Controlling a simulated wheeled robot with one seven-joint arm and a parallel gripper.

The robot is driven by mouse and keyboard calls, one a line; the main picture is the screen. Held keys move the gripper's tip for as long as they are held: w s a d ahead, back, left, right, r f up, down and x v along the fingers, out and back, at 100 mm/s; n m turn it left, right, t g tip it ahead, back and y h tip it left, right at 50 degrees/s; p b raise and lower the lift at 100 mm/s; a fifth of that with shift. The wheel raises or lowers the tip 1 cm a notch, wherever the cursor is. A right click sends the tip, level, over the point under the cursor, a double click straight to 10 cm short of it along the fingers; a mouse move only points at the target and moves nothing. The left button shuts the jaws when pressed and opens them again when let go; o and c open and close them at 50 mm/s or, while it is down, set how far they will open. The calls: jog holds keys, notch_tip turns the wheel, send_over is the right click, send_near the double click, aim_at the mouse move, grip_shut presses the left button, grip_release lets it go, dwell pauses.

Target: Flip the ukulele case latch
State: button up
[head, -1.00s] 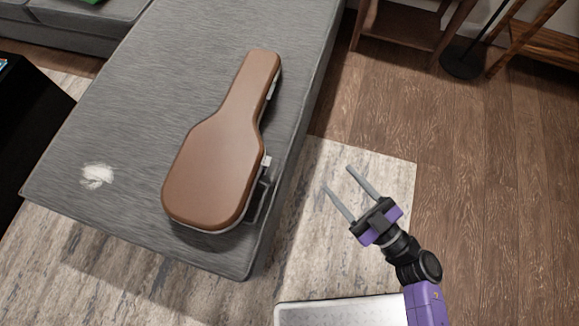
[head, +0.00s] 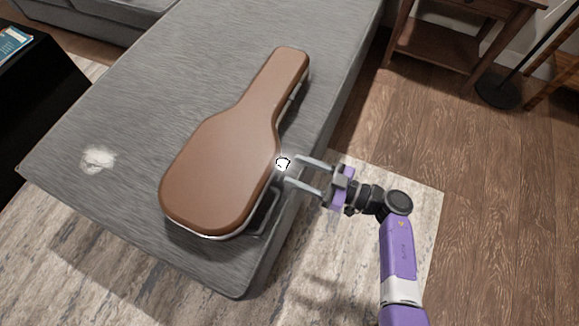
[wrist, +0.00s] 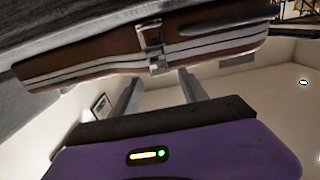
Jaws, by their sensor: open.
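The brown ukulele case (head: 221,160) lies on the grey sofa seat, with its neck toward the back. Its latch (head: 283,163) is a small bright metal piece on the right side edge, near the waist. In the wrist view the latch (wrist: 154,45) spans the light seam of the case (wrist: 95,60); whether it is fastened is hard to tell. My gripper (head: 290,170) is open and empty. Its fingers point at the case's side, with the tips close to the latch; I cannot tell whether they touch it.
A black handle (head: 268,213) sticks out from the case's side, just below my gripper. The grey sofa seat (head: 125,115) is clear left of the case, apart from a white patch (head: 97,160). A wooden side table (head: 440,50) stands at the back right.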

aim_at(282, 170)
jog(key=shift+x, duration=1.55)
jog(key=shift+c, duration=0.2)
grip_shut()
